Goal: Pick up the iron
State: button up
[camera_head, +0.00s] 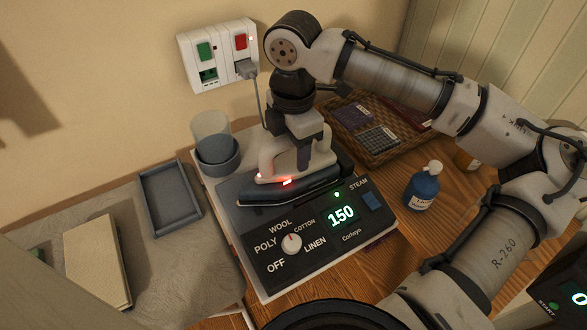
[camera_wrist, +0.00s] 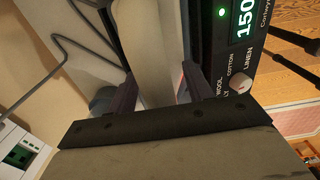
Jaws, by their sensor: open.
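The iron (camera_head: 266,158) has a white handle and a dark lower body with a red light. It rests on the back of a dark control base (camera_head: 270,240) with a dial and a green "150" display. My gripper (camera_head: 303,158) is right at the handle, pointing down from above. In the wrist view my gripper (camera_wrist: 157,88) is open, with one dark finger on each side of the pale iron handle (camera_wrist: 150,40). I cannot tell whether either finger touches it. The gripper partly hides the handle in the head view.
A wall outlet (camera_head: 218,55) has a cord plugged in beside the arm. A blue bottle (camera_head: 424,188) and a wicker basket (camera_head: 353,152) are to the right.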

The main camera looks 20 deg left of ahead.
grip_shut()
jog(key=shift+r, duration=0.15)
dwell(1.1)
